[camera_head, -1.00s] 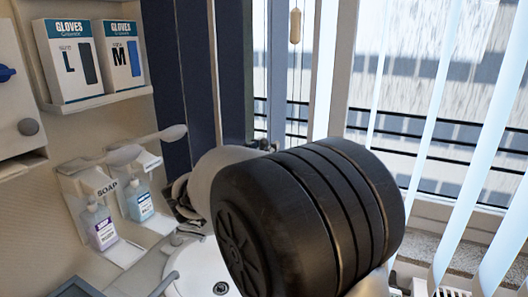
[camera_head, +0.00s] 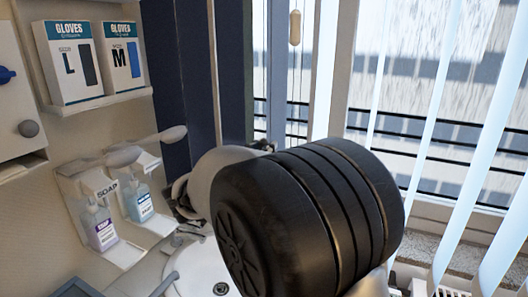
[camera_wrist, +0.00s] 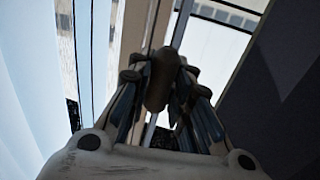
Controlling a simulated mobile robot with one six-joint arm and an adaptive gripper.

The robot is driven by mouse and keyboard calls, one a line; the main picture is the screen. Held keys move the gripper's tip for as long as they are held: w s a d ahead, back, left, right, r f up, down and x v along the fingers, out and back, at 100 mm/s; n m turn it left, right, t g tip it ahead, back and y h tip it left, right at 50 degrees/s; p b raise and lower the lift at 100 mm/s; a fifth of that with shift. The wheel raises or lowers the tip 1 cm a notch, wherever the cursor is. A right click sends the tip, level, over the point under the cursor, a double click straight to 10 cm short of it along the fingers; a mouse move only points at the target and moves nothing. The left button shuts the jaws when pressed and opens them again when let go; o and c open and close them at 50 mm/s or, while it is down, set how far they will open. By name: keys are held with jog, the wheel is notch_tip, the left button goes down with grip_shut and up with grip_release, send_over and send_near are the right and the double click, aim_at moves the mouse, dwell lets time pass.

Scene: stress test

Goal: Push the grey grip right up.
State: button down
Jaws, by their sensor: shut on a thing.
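My gripper (camera_wrist: 158,88) is shut on a dark grey-brown, capsule-shaped grip (camera_wrist: 161,76) in the wrist view. The grip stands between the two fingers, with a thin rod or cord running near it. In the head view my large black arm joint hides most of the gripper and the grip. Only a small dark part shows beside the window, above my wrist. A lighter tan grip (camera_head: 295,28) hangs on a cord higher up in the head view, apart from my gripper.
Vertical blind slats (camera_head: 435,130) hang at the right before the window. A dark blue panel (camera_head: 190,75) stands left of the cords. Soap bottles (camera_head: 100,228), glove boxes (camera_head: 72,65) and a white basin (camera_head: 195,270) are at the left and below.

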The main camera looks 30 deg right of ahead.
notch_tip(320, 180, up, 25)
jog(key=p, duration=2.4)
jog(key=shift+r, duration=0.15)
jog(key=shift+w, duration=0.1)
jog(key=c, duration=1.9)
grip_release()
jog(key=shift+r, duration=0.1)
jog(key=shift+o, duration=1.3)
jog(key=shift+a, duration=0.2)
jog(key=shift+o, duration=1)
jog(key=shift+d, duration=0.2)
jog(key=shift+a, duration=0.1)
jog(key=v, duration=1.2)
